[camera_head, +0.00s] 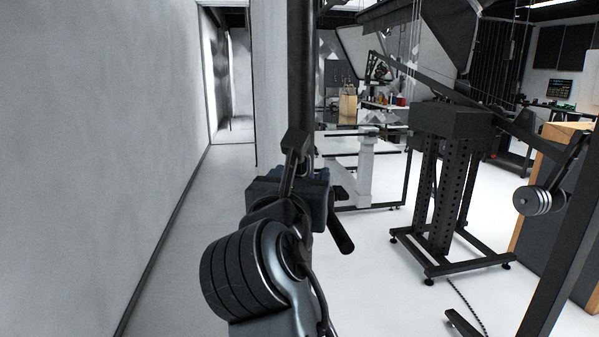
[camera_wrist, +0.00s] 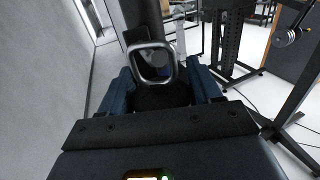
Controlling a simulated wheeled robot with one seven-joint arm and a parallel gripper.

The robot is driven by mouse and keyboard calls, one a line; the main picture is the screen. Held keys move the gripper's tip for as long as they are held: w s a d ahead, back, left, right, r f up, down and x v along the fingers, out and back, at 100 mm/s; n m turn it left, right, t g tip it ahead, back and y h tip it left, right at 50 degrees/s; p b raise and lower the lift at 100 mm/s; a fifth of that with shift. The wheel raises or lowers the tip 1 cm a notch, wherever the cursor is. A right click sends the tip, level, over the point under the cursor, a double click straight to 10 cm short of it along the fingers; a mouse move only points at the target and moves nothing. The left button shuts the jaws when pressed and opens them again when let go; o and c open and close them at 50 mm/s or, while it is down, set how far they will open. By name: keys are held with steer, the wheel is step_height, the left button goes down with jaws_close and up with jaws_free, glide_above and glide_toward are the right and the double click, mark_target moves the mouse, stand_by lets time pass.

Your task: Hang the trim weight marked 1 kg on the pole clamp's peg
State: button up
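A dark weight (camera_wrist: 160,97) with a pale metal loop (camera_wrist: 152,62) sits between the blue fingers of my gripper (camera_wrist: 162,88) in the wrist view. The fingers flank it closely on both sides. No mark on it can be read. In the head view my gripper (camera_head: 290,188) is in front of a tall black pole (camera_head: 302,70). A small black block (camera_head: 297,142), which may be the clamp's peg or part of the held weight, shows just above the gripper. Whether the loop is around a peg cannot be told.
A grey wall (camera_head: 100,130) runs close along the left. A black stand (camera_head: 440,190) is at the right. Stacked discs (camera_head: 540,200) hang on a slanted frame at the far right. A bench (camera_head: 360,140) is behind. Some white floor between is bare.

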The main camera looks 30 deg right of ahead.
steer(key=o, duration=0.5)
steer(key=shift+f, duration=0.15)
steer(key=b+v, duration=0.1)
steer(key=v, duration=0.6)
steer(key=shift+s+a, duration=0.25)
steer(key=shift+s, duration=0.1)
steer(key=shift+a, duration=0.1)
